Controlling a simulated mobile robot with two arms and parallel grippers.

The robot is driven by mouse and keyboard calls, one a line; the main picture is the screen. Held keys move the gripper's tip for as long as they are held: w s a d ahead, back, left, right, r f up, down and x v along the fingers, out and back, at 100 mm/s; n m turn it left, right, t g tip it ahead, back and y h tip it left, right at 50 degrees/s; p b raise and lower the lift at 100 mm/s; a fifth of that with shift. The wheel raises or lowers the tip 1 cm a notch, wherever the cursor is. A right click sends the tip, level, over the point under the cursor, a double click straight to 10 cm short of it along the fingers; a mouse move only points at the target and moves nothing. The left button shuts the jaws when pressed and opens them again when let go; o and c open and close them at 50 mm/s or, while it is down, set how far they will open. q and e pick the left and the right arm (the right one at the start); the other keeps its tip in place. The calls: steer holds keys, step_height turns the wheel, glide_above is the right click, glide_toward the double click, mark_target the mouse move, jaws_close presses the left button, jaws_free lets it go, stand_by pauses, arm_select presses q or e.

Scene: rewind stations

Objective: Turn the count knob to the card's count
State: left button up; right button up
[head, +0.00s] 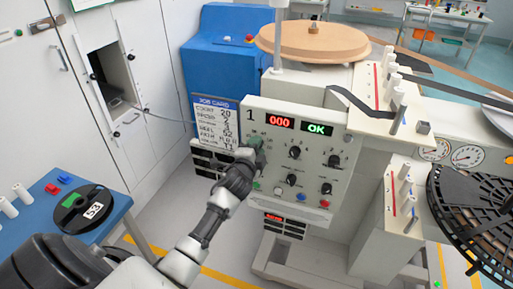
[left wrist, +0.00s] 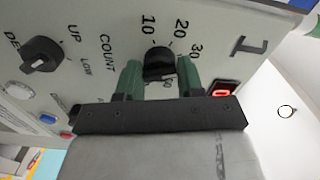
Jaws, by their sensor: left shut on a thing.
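The count knob (left wrist: 158,64) is black and sits on the panel, among the marks 10, 20 and 30. My left gripper (head: 257,149) is at the upper left of the panel in the head view, hiding the knob there. In the left wrist view its green fingers stand on both sides of the knob, shut on it. I cannot clearly tell which mark the knob points at. The job card (head: 202,128) hangs left of the panel; its count line seems to read 20. My right gripper is not in view.
The control panel (head: 277,157) carries a red 000 display (head: 279,122), a green OK display (head: 316,129), other black knobs and coloured buttons. A blue side table (head: 45,199) with a black reel (head: 88,212) stands at left. A large black reel (head: 475,220) is at right.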

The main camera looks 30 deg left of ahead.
arm_select(q)
steer(key=shift+n, duration=0.3)
steer(key=shift+n+p, duration=1)
steer(key=shift+n, duration=3.1)
steer(key=o, duration=0.9)
steer(key=shift+s, duration=0.1)
steer(key=b+v, duration=0.1)
steer(key=v, duration=0.9)
steer(key=shift+s+d, duration=0.1)
steer(key=shift+s, duration=0.25)
